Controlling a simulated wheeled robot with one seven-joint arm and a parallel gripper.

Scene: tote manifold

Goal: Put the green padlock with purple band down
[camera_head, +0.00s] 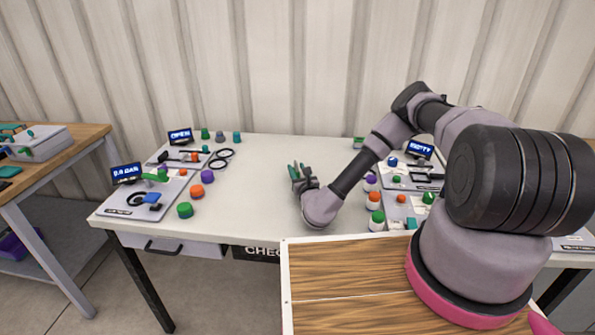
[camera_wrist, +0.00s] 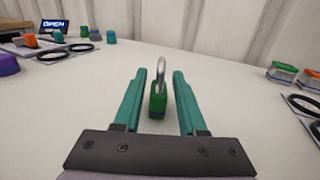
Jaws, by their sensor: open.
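The green padlock (camera_wrist: 158,100) stands upright on the white table in the wrist view, its grey shackle on top and a dark, purplish band low on its body. My gripper (camera_wrist: 159,78) is open, with one teal finger on each side of the padlock and a gap on both sides. In the head view my gripper (camera_head: 295,170) is low over the middle of the white table (camera_head: 265,160); the padlock cannot be made out there.
Left on the table are panels with an "OPEN" display (camera_head: 180,136), black rings (camera_head: 221,158) and several coloured caps. Right are more panels, an "EMPTY" display (camera_head: 419,149) and white bottles (camera_head: 376,220). A wooden board (camera_head: 340,285) lies in front. The table's middle is mostly clear.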

